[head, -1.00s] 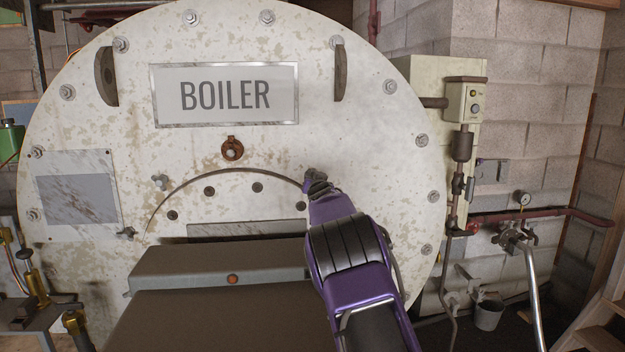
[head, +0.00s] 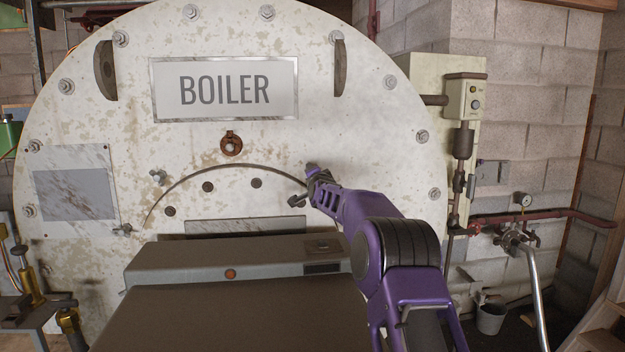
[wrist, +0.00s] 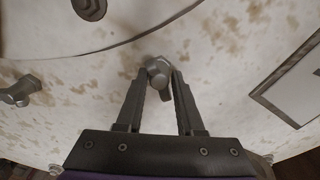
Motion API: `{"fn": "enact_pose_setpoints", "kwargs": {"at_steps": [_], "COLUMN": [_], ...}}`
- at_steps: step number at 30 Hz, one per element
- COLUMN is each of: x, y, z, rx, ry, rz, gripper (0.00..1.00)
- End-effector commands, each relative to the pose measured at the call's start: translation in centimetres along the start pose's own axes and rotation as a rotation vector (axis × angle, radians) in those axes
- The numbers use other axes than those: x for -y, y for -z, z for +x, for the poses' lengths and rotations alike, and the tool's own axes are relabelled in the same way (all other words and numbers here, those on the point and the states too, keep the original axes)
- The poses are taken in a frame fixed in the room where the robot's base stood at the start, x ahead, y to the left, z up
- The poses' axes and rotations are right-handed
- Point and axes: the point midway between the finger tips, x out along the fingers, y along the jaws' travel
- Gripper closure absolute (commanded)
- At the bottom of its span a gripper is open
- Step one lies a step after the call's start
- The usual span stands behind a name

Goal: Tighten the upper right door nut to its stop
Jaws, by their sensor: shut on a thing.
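The upper right door nut (wrist: 158,74) is a grey metal nut with a short arm, seen between my fingertips in the wrist view. My gripper (wrist: 161,82) is shut on it, with one finger on either side. In the head view my gripper (head: 311,183) is at the right end of the door's curved upper edge and largely hides the nut. The boiler door (head: 235,202) lies flush in the pale, rust-stained boiler front. Whether the nut is against its stop cannot be seen.
Other door nuts show at the upper left (head: 158,177) and lower left (head: 123,229). Another nut (wrist: 20,91) is left of my gripper in the wrist view. The BOILER sign (head: 272,110) is above.

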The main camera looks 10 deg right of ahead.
Motion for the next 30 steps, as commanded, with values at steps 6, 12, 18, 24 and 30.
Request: {"fn": "enact_pose_setpoints", "kwargs": {"at_steps": [6, 12, 18, 24, 30], "x": [-0.14, -0.07, -0.06, -0.04, -0.04], "y": [-0.18, -0.19, -0.19, -0.19, -0.20], "z": [0.00, 0.01, 0.01, 0.01, 0.01], "rx": [0.001, 0.002, 0.002, 0.003, 0.003], "ry": [0.000, -0.001, -0.002, -0.002, -0.002], "rz": [0.160, 0.254, 0.299, 0.312, 0.312], "gripper": [1.00, 1.00, 1.00, 1.00, 1.00]}}
